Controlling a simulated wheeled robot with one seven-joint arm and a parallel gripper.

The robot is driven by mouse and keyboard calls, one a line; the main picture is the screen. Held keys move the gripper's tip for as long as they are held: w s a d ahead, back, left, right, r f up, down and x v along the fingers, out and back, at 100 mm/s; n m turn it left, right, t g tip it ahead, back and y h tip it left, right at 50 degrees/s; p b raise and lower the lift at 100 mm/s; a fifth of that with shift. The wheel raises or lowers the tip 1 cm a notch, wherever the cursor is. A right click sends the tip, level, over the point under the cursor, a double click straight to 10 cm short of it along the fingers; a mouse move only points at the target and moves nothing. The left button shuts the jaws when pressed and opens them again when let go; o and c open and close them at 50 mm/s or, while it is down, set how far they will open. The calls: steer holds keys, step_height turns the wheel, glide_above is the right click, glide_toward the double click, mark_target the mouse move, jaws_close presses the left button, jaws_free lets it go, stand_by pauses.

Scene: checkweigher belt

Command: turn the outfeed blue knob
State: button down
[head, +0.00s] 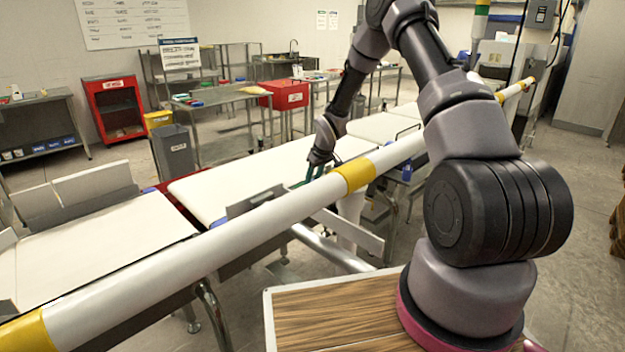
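My gripper (315,172) reaches down over the far side of the white and yellow rail, above the middle white belt (245,182). Its fingers are small and partly hidden by the rail, so I cannot tell whether they are open or shut. A green item (303,183) shows at the fingertips; I cannot tell if it is held. A blue knob-like part (407,171) shows at the conveyor's near side, right of my gripper. Another small blue part (219,222) shows by the left end of the middle belt. Which one is the outfeed knob is unclear.
The long white and yellow rail (230,236) crosses between my arm's base and the belts. A left belt (90,250) has upright grey guides. A red cabinet (113,108), a grey bin (174,150) and steel tables stand behind. Open floor lies at right.

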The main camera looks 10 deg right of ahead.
steer(key=shift+n, duration=0.6)
steer(key=shift+g, duration=0.3)
steer(key=c, duration=0.5)
jaws_free()
steer(key=shift+d, duration=0.1)
steer(key=v, duration=1)
steer(key=shift+s+d+r, duration=0.15)
steer(key=shift+d+r, duration=0.1)
